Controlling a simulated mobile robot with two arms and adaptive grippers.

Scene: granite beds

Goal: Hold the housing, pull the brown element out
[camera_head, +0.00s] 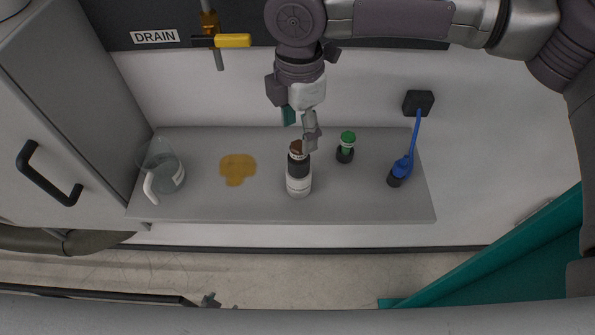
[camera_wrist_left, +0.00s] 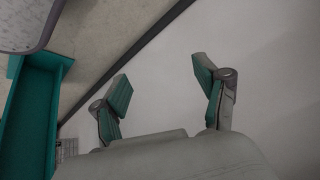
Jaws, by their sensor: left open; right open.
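The housing (camera_head: 299,186), a white cylinder with a dark upper part, stands upright on the grey shelf. The brown element (camera_head: 295,147) shows at its top. My right gripper (camera_head: 301,126) is open, its arm coming in from the right. It is just above and behind the brown element; one grey finger overlaps its right side, and I cannot tell whether it touches. My left gripper (camera_head: 210,301) shows only in small part low in the head view, far from the housing. In the left wrist view it (camera_wrist_left: 165,90) is open and empty, with teal pads.
The shelf (camera_head: 240,209) also holds a glass beaker (camera_head: 165,179) at left, a yellow-brown spill (camera_head: 237,169), a green-capped item (camera_head: 347,146) and a blue item (camera_head: 402,169) with a cord to a black box (camera_head: 418,103). A yellow-handled drain valve (camera_head: 233,41) is above.

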